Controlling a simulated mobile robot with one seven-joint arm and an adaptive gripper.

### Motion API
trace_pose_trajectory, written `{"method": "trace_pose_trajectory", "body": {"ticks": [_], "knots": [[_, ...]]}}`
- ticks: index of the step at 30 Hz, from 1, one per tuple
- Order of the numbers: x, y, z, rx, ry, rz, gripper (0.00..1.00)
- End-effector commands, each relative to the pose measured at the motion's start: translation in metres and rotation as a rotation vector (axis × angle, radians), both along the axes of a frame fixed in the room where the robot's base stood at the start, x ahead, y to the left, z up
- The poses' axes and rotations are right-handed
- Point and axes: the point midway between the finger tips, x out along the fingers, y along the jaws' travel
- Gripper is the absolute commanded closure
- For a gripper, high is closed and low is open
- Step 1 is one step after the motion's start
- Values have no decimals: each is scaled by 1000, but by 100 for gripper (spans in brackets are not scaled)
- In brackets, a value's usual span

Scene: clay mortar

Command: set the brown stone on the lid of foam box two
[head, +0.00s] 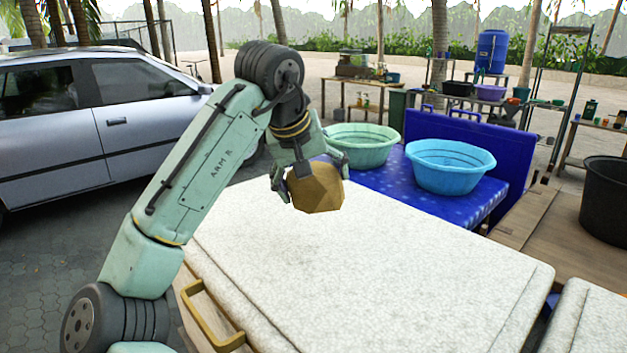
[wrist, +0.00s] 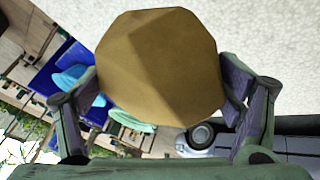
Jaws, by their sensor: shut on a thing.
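The brown stone (head: 316,188) is a faceted, tan-brown lump. My gripper (head: 308,176) is shut on it and holds it over the far part of a white speckled foam box lid (head: 360,260). In the wrist view the stone (wrist: 160,65) fills the space between the two fingers of my gripper (wrist: 165,100). In the head view I cannot tell the gap between the stone's underside and the lid. The lid's top is bare. No number shows on the box, so I cannot tell if it is box two.
A second white lid (head: 590,318) is at the lower right. Behind the large lid, a green basin (head: 362,146) and a light-blue basin (head: 448,166) stand on a blue surface (head: 400,192). A yellow handle (head: 212,320) sticks out at the box's near left. A silver car (head: 100,125) stands left.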

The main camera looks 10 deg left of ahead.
Motion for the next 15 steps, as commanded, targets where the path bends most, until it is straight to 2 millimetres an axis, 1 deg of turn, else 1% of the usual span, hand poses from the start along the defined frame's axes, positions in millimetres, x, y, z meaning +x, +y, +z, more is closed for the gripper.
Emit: {"method": "trace_pose_trajectory", "body": {"ticks": [15], "knots": [[0,0,-49,0,-4,1,76]]}}
